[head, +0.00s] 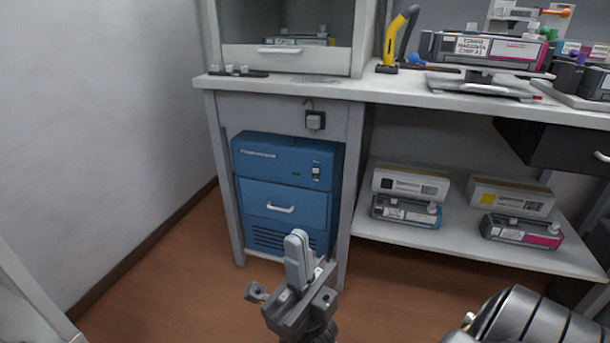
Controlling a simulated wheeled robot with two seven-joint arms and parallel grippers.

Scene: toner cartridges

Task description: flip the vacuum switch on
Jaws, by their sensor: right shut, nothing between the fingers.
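The blue vacuum unit (258,172) stands under the left end of the workbench, with a drawer-like front, a white handle and vents below. Its small switch (316,170) sits on a light plate at the upper right of the front; I cannot tell its position. My right gripper (297,250) is shut and empty, fingers pointing up, in front of the unit's lower right part. It appears below the switch in the picture and apart from it. My left gripper is not in view.
A grey box with a hook (315,121) hangs on the bench apron above the unit. The bench leg (354,190) stands right of the unit. A lower shelf (470,248) holds cartridges and boxes. The wooden floor (170,290) is clear at left.

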